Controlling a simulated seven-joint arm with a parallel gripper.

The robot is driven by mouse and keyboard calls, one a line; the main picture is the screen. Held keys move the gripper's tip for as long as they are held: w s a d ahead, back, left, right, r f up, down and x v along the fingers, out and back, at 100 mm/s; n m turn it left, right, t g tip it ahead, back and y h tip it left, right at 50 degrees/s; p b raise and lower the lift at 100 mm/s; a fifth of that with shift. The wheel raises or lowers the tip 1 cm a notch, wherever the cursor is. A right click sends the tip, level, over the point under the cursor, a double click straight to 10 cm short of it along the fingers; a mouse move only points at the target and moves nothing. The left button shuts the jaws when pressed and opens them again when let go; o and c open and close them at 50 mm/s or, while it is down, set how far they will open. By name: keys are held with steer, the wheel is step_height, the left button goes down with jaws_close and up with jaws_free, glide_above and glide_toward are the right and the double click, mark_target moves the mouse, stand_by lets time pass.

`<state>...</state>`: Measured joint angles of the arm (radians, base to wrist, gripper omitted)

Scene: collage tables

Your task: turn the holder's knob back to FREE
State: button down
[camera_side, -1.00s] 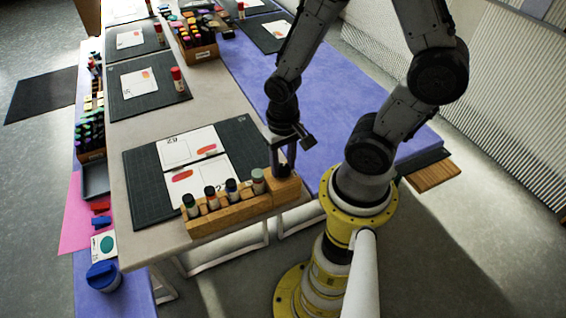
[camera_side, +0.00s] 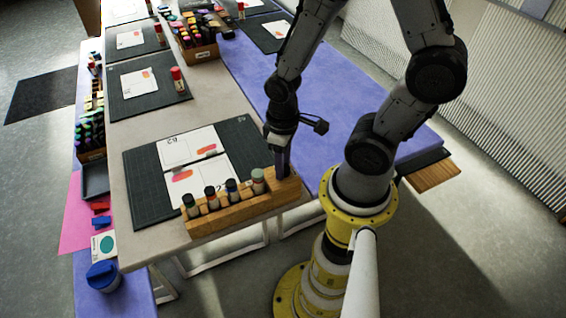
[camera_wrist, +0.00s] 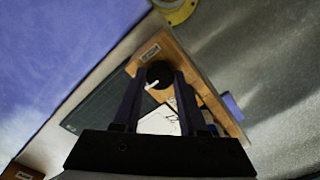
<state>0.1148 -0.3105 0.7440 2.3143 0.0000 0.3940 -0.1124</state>
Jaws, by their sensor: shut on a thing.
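The wooden holder (camera_side: 232,211) stands along the near edge of the table, with several capped sticks in its row of holes. Its knob (camera_wrist: 160,71) is round and black with a white pointer, set at the end of the holder. The pointer aims down and left in the wrist view. My gripper (camera_side: 283,172) points straight down over the holder's right end. In the wrist view its two fingers (camera_wrist: 158,78) stand on either side of the knob, shut on it. In the side view the fingers hide the knob.
A small label (camera_wrist: 150,54) lies on the wood beside the knob; its print is too small to read. A dark cutting mat (camera_side: 150,205) with white cards (camera_side: 187,148) lies behind the holder. The capped sticks (camera_side: 258,181) stand close to my fingers.

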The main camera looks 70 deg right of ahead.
stand_by(0.5)
steer(key=shift+c, duration=2.2)
jaws_free()
steer(key=shift+r, duration=0.1)
step_height(320, 180, up, 14)
step_height(320, 180, up, 8)
steer(key=s+a+t, duration=0.2)
steer(key=t, duration=0.3)
steer(key=shift+t, duration=0.3)
